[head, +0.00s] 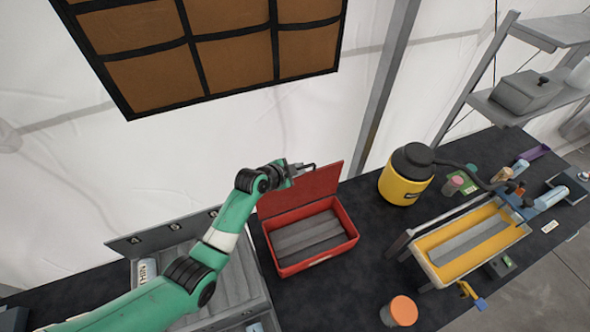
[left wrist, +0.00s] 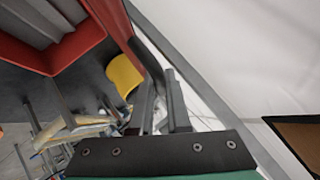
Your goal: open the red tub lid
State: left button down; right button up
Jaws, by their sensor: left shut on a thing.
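The red tub (head: 322,258) stands on the dark table with grey strips on its floor. Its red lid (head: 318,183) stands raised, tilted up along the tub's back edge, so the inside shows. My left gripper (head: 304,168) is at the lid's upper left edge, shut on the dark lid handle. In the left wrist view, the handle (left wrist: 146,55) runs from the red lid (left wrist: 112,28) down to between the fingers (left wrist: 160,108). The exact contact is partly hidden. My right gripper is in neither view.
A yellow canister (head: 403,188) with a black top stands right of the tub. A yellow-lined tray (head: 470,245) is farther right, and an orange-topped jar (head: 402,311) is at the front. A grey open case (head: 245,285) lies left, under my arm.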

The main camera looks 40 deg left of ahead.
pick_arm(q)
jog(key=shift+w+a, duration=0.15)
jog(key=shift+a, duration=0.1)
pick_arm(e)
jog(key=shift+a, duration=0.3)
pick_arm(q)
jog(key=c, duration=0.9)
grip_release()
jog(key=shift+f, duration=0.15)
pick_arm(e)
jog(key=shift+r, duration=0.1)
